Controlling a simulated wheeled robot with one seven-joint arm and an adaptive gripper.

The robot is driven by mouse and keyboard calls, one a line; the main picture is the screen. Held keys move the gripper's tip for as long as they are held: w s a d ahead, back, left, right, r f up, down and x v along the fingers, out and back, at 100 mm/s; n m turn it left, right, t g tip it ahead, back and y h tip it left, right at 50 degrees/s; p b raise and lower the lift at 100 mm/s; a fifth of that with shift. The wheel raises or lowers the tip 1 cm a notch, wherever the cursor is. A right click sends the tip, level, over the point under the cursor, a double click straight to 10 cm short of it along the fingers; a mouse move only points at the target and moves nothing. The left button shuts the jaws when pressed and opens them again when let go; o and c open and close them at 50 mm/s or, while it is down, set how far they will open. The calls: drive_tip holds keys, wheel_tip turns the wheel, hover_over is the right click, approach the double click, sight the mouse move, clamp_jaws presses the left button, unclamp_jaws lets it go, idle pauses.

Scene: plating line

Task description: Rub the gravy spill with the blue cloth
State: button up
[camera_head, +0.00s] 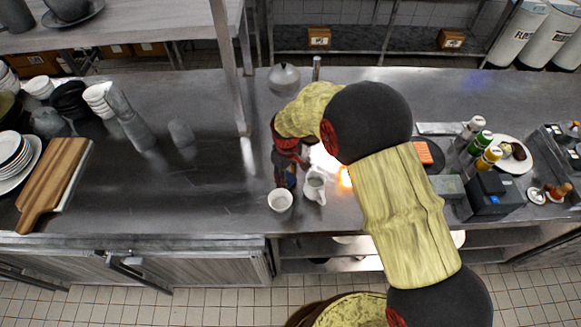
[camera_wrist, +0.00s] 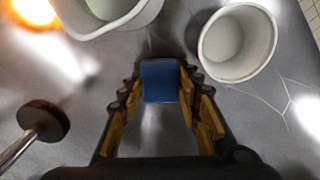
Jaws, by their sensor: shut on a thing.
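The blue cloth (camera_wrist: 159,80) shows in the wrist view as a small blue block between the fingertips of my gripper (camera_wrist: 162,84). My gripper is shut on it, just over the steel counter. In the head view my gripper (camera_head: 288,178) points down behind the white cup, with a bit of blue between its fingers. I cannot make out the gravy spill in either view; my arm hides part of the counter.
A white cup (camera_head: 280,200) and a white jug (camera_head: 315,187) stand close to my gripper; the wrist view shows the cup (camera_wrist: 238,45) right and the jug (camera_wrist: 110,14) upper left. A cutting board (camera_head: 54,182) lies far left. The counter between is largely clear.

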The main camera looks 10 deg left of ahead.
drive_tip(key=r, duration=0.1)
drive_tip(key=r+p, duration=0.1)
drive_tip(key=r, duration=0.1)
drive_tip(key=shift+w, duration=0.3)
drive_tip(key=shift+a+r+p, duration=0.1)
drive_tip(key=shift+r+p, duration=1.15)
drive_tip(key=shift+r, duration=1.25)
drive_tip(key=shift+s+f, duration=0.1)
